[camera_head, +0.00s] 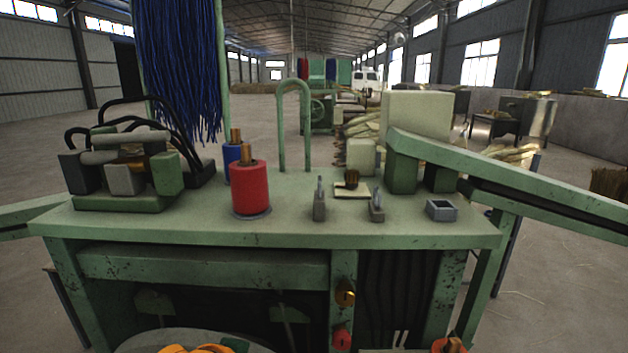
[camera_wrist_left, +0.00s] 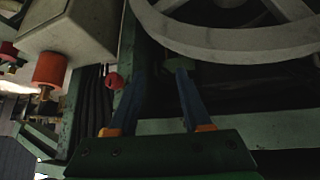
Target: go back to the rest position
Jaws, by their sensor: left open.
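My left gripper (camera_wrist_left: 160,66) shows in the left wrist view. Its two blue fingers with orange bases stand apart, with nothing visible held between them. A pale round wheel (camera_wrist_left: 235,40) is just beyond the fingertips, and a small red knob (camera_wrist_left: 112,80) is left of them. Whether the fingers touch anything is unclear. In the head view, orange shapes show at the bottom edge, too cut off to identify surely. My right gripper is not seen in either view.
The green machine table (camera_head: 290,225) fills the middle of the head view. On it stand a red spool (camera_head: 251,188), a blue spool (camera_head: 232,158) and a small grey square holder (camera_head: 441,210). Blue bristles (camera_head: 182,60) hang behind. A green beam (camera_head: 550,195) extends right.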

